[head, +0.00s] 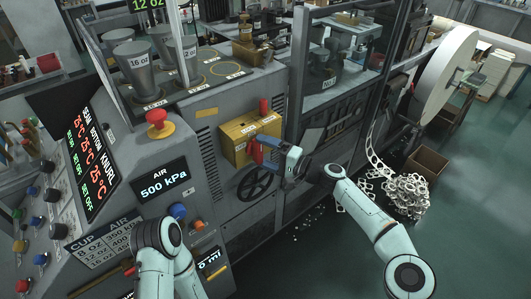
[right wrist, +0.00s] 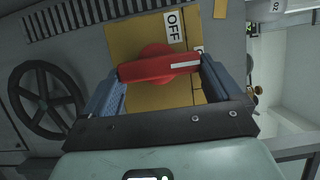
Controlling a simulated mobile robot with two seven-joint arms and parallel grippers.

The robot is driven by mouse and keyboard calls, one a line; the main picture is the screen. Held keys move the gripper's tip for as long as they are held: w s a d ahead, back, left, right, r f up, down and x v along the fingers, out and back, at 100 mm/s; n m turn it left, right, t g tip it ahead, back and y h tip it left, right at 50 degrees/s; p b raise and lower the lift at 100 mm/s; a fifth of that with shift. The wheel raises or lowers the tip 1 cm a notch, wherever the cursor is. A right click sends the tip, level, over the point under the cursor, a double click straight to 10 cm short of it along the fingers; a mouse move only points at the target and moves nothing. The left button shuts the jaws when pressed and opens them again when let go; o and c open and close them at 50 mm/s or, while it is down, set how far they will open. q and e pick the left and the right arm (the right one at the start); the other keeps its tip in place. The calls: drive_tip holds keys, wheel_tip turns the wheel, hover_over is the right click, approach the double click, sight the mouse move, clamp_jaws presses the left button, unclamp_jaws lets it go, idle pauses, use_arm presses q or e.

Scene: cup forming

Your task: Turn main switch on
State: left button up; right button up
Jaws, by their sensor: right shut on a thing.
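The main switch is a yellow box (head: 238,150) on the grey machine's front, with a red rotary handle (head: 256,150). My right gripper (head: 268,154) is at the box, its blue fingers closed on the handle. In the right wrist view the red handle (right wrist: 158,66) lies across between the two fingers, with a white mark at its right end. An OFF label (right wrist: 175,27) shows above the handle, and a second label is partly hidden by the right finger. My left arm shows at the lower left of the head view; its gripper does not show.
A black handwheel (head: 255,184) sits just below the switch box. A red emergency button (head: 157,122) and a 500 kPa air display (head: 163,186) are to the left. A cardboard box (head: 428,163) and a heap of white scrap (head: 407,195) stand on the floor at right.

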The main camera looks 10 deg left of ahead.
drive_tip(key=o, duration=0.7)
drive_tip(key=shift+o, duration=0.2)
drive_tip(key=shift+d, duration=0.1)
drive_tip(key=shift+s+d, duration=0.1)
drive_tip(key=shift+d, duration=0.15)
use_arm(q)
drive_tip(key=shift+s+f+b, duration=0.25)
drive_tip(key=shift+f+b, duration=0.3)
drive_tip(key=shift+f, duration=0.05)
drive_tip(key=shift+s+f+b, duration=0.25)
drive_tip(key=shift+f+b, duration=0.35)
drive_tip(key=shift+f, duration=0.05)
drive_tip(key=shift+s+f+b, duration=0.25)
drive_tip(key=shift+f+b, duration=0.3)
drive_tip(key=shift+f, duration=0.05)
use_arm(e)
drive_tip(key=v, duration=1.2)
drive_tip(key=shift+d, duration=0.35)
